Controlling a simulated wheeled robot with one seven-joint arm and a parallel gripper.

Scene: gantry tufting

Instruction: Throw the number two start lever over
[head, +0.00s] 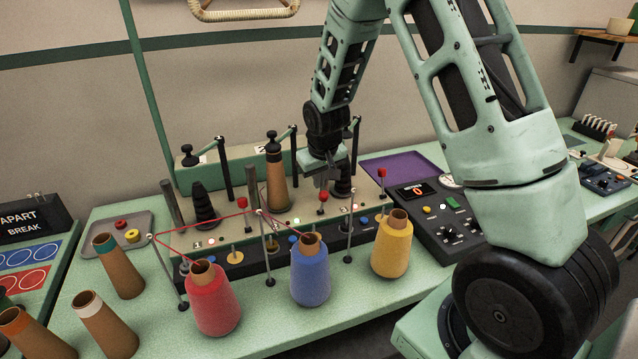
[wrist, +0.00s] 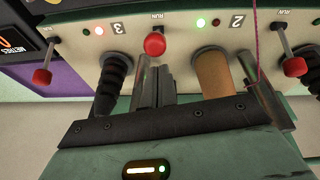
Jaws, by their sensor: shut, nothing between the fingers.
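The number two start lever (head: 323,197) has a red ball knob on a short stem and stands on the cream panel, right of the brown cone. In the wrist view its red knob (wrist: 154,43) lies under a RUN label, just past my fingertips. My gripper (head: 321,183) is shut and empty, pointing down right behind the knob; I cannot tell whether it touches. My fingers (wrist: 155,82) also show in the wrist view. A green lamp (wrist: 200,22) glows by the figure 2. The lever's lower part is partly hidden.
Similar red-knobbed levers stand left (head: 242,202) and right (head: 381,172). A brown cone (head: 275,185) and dark spindles stand close by. Red yarn (head: 205,228) runs over thin posts in front. Red, blue and yellow cones (head: 310,272) stand at the front. A control box (head: 440,215) is at right.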

